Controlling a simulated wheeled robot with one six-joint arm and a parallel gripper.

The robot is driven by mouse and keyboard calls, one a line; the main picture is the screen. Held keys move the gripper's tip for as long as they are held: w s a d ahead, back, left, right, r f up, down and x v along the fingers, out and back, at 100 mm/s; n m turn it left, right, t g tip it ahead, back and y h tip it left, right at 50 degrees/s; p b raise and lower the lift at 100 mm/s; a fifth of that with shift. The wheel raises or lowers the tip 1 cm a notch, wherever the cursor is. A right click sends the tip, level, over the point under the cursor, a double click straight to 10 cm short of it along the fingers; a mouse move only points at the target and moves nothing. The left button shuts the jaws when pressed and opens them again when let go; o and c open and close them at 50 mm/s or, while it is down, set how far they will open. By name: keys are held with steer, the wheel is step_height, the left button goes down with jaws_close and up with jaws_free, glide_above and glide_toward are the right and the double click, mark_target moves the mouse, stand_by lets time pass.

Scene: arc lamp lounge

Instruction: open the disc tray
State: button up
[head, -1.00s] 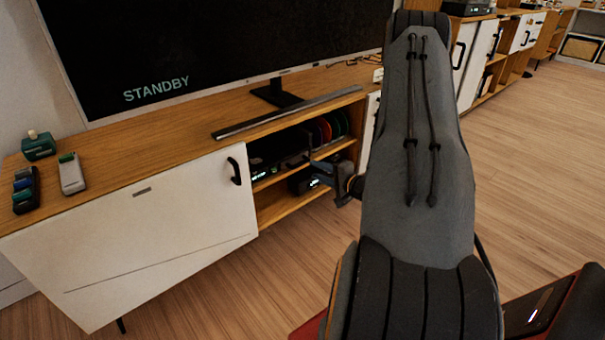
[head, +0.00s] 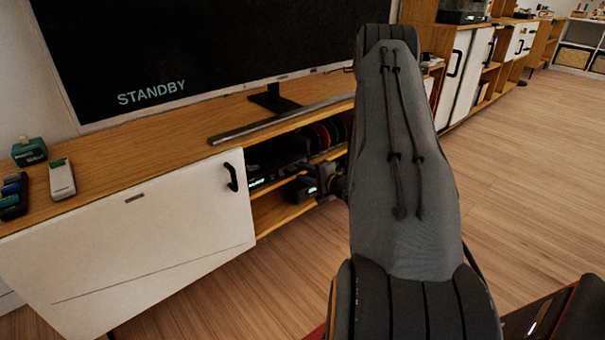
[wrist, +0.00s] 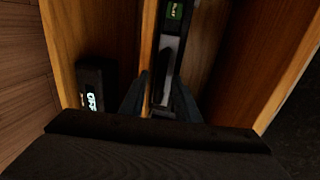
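A black disc player (head: 275,160) lies on the upper shelf of the open bay in the TV cabinet, a small green display on its front. In the wrist view, which is turned on its side, the player's dark front (wrist: 172,45) shows the green display and a light grey strip. I cannot tell whether that strip is the disc tray or whether the tray is out. My gripper (head: 325,178) is in front of the bay. In the wrist view its two fingers (wrist: 158,100) are apart, on either side of the shelf edge and the player's near end. Contact is unclear.
A dark box with a white display (wrist: 91,85) is on the lower shelf. Colored discs (head: 322,135) stand at the bay's right. A white door (head: 130,235) with a black handle (head: 231,177) is left of the bay. A soundbar (head: 280,120) lies above. Open floor (head: 510,190) is at right.

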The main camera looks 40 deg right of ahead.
jaws_close()
